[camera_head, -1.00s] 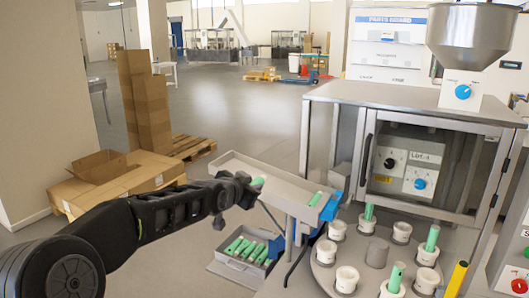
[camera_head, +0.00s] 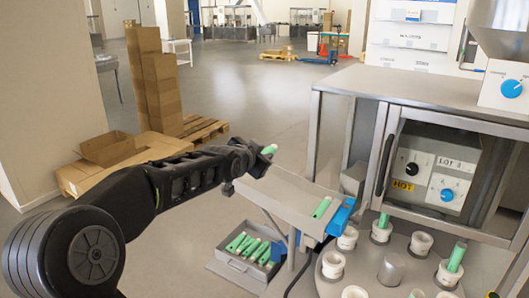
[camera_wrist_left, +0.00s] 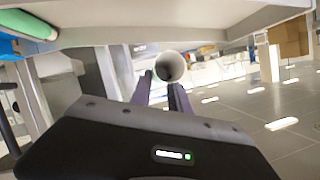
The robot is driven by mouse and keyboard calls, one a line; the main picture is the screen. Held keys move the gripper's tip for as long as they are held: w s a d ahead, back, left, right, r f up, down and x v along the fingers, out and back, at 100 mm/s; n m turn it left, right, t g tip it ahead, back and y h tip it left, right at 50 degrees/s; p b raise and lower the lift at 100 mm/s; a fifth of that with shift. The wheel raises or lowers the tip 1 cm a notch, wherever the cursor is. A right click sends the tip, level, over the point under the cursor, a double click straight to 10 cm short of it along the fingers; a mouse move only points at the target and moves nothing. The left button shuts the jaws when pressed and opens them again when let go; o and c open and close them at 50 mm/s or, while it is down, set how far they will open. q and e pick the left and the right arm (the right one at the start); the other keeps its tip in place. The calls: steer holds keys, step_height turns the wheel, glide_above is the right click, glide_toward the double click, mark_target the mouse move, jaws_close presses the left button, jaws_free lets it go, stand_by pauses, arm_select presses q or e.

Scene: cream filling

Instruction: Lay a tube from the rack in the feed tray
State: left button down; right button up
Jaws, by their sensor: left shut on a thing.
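My left gripper (camera_head: 262,154) is shut on a green tube (camera_head: 269,149) at the far left end of the feed tray (camera_head: 277,197). In the head view it appears above or just beyond the tray's far edge; the exact height is unclear. In the left wrist view the gripper (camera_wrist_left: 163,86) points at the held tube (camera_wrist_left: 172,66), seen end-on with a pale round opening. Another green tube (camera_head: 321,207) lies at the tray's right end, and it also shows in the left wrist view (camera_wrist_left: 30,22). Several green tubes lie in a grey rack (camera_head: 228,253) low down. My right gripper is out of view.
A turntable with several white cups (camera_head: 333,264) stands at the right, some holding green tubes (camera_head: 457,257). A metal cabinet (camera_head: 345,80) rises behind it. Cardboard boxes (camera_head: 150,95) and a pallet stand at the left. The floor behind the tray is clear.

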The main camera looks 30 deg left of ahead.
mark_target(263, 189)
arm_select(q)
steer(key=shift+w+f, duration=0.2)
steer(key=shift+f, duration=0.05)
steer(key=shift+d+f, duration=0.15)
steer(key=shift+f, duration=1)
step_height(263, 189, down, 2)
steer(key=shift+s+f+b, duration=0.1)
steer(key=shift+f+b, duration=0.1)
steer(key=shift+b, duration=0.25)
steer(key=shift+f+b, duration=1)
steer(key=shift+f, duration=0.3)
steer(key=c, duration=1.2)
jaws_free()
steer(key=shift+f, duration=0.1)
steer(key=shift+c, duration=0.2)
steer(key=shift+o, duration=0.4)
steer(key=shift+f, duration=0.25)
steer(key=shift+r, duration=0.1)
